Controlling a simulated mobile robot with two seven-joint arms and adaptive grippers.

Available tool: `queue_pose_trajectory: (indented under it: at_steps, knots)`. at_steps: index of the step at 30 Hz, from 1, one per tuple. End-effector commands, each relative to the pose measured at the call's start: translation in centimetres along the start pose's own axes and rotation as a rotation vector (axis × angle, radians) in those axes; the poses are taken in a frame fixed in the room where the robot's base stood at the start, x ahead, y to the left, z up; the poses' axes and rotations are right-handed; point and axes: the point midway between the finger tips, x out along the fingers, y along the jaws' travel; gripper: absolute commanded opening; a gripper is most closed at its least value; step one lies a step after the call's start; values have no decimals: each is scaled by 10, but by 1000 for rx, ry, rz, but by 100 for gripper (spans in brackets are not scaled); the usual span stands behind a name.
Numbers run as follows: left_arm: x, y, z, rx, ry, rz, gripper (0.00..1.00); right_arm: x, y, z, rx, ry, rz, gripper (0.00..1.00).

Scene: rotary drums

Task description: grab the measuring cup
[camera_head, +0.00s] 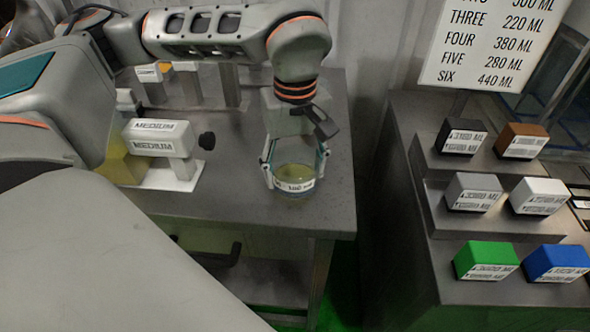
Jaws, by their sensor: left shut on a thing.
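The measuring cup (294,188) is a small clear round vessel with a white label band and a yellowish tint inside. It is upright at the right part of the grey table, near its front edge. My left gripper (295,168) comes down from above with one finger on each side of the cup and is shut on it. I cannot tell whether the cup's base touches the table. My right gripper is not in view.
A dispenser labelled MEDIUM (154,138) with a dark knob stands left on the grey table (235,205). A stepped stand (436,190) at right holds several coloured labelled blocks, including a green one (485,262). A sign (495,45) lists ML amounts. A gap separates table and stand.

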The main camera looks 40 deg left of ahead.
Motion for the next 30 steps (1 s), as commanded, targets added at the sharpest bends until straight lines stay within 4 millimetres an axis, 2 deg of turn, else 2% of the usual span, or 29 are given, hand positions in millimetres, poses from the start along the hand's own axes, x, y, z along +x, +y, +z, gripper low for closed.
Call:
queue_pose_trajectory:
  at_steps: [11, 21, 30]
  knots:
    - [-34, 1, 0, -1, 3, 5, 36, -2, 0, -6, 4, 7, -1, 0]
    - [-78, 1, 0, 0, 3, 5, 36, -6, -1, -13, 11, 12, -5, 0]
    - [-116, 0, 0, -1, 3, 5, 36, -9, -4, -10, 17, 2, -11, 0]
